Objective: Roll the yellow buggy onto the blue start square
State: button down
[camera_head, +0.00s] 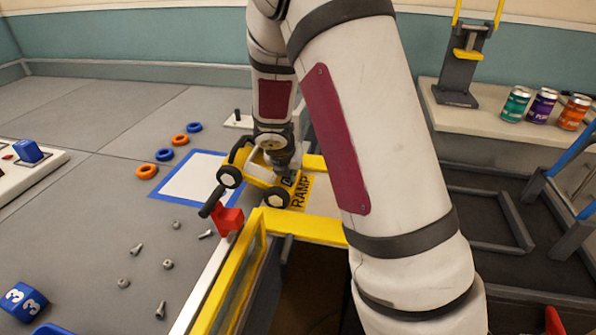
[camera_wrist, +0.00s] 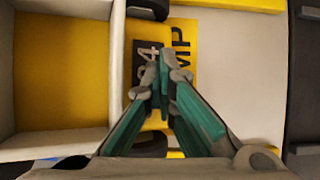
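The yellow buggy (camera_head: 258,178), with black wheels and a white rim, stands at the right edge of the white start square with the blue outline (camera_head: 190,198). Part of the buggy fills the left of the wrist view (camera_wrist: 62,70), with its dark number plate (camera_wrist: 146,66) partly covered by a fingertip. My gripper (camera_wrist: 162,62) has its two teal fingers drawn together, tips at the buggy's right end beside the plate. I see nothing clearly held between them. In the head view my gripper is mostly hidden behind the buggy and arm.
The yellow-framed ramp (camera_head: 318,228), labelled RAMP, lies right of the buggy. A red block with a black handle (camera_head: 229,219) stands at its near left corner.

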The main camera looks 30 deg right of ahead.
aim_at(280, 179)
jog(key=shift+w+a+f+p, duration=0.15)
jog(key=shift+w+a+p, duration=0.45)
jog(key=shift+w+a, duration=0.6)
jog(key=shift+s+a, duration=0.1)
jog(key=shift+s, duration=0.15)
jog(key=shift+s+a+b, duration=0.1)
jog(key=shift+s+b, duration=0.25)
jog(key=shift+s, duration=0.05)
jog(key=shift+w+a, duration=0.1)
jog(key=shift+w+a+p, duration=1.4)
jog(key=shift+w+a, duration=0.6)
jog(key=shift+w, duration=0.05)
jog(key=shift+w+a+f, duration=0.15)
jog(key=shift+w+a, duration=0.3)
jog(key=shift+a+p, duration=0.1)
jog(key=shift+p, duration=0.2)
